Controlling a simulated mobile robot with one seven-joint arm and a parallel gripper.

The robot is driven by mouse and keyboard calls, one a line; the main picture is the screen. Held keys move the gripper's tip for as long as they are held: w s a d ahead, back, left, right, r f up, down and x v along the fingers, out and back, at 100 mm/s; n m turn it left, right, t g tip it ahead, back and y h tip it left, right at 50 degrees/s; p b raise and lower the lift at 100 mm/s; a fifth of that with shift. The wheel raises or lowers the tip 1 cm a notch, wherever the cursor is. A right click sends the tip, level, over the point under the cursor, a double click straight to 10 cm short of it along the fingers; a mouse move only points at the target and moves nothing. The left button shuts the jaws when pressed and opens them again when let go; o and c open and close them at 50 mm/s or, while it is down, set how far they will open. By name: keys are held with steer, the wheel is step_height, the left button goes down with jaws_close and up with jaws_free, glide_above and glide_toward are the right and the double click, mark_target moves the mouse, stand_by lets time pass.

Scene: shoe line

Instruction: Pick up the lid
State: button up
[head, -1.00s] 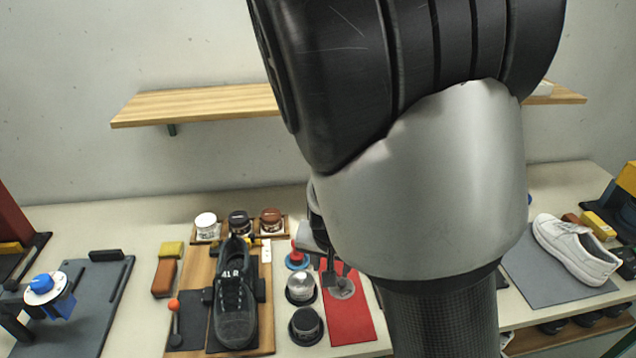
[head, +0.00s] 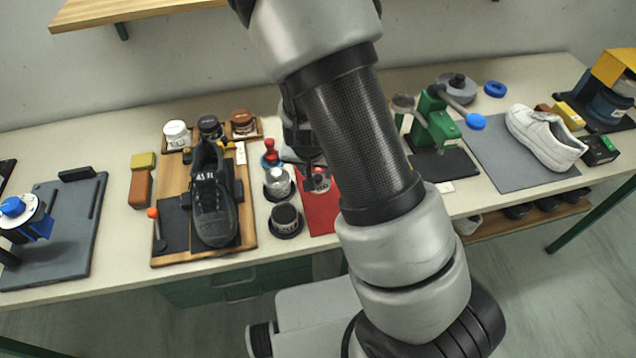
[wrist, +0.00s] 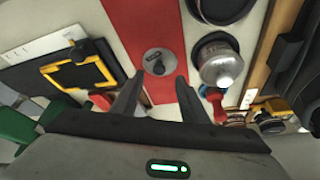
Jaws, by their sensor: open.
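The lid is a small grey disc with a dark knob. In the wrist view the lid (wrist: 158,62) lies on a red mat (wrist: 150,20), just beyond and between my fingertips. My gripper (wrist: 160,84) is open, with one finger on each side and nothing between them. In the head view my gripper (head: 317,178) is over the red mat (head: 318,212), and it partly hides the lid. I cannot tell the exact height of the fingertips above the mat.
A silver-topped jar (head: 278,183) and a black jar (head: 286,221) stand close left of the mat. A red-handled stamp (head: 270,153) is behind them. A black shoe (head: 212,205) sits on a wooden board further left. A green press (head: 432,122) stands to the right.

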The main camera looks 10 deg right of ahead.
steer(key=x, duration=0.5)
steer(key=shift+w+d+f, duration=0.15)
steer(key=shift+w+f, duration=0.1)
jaws_close()
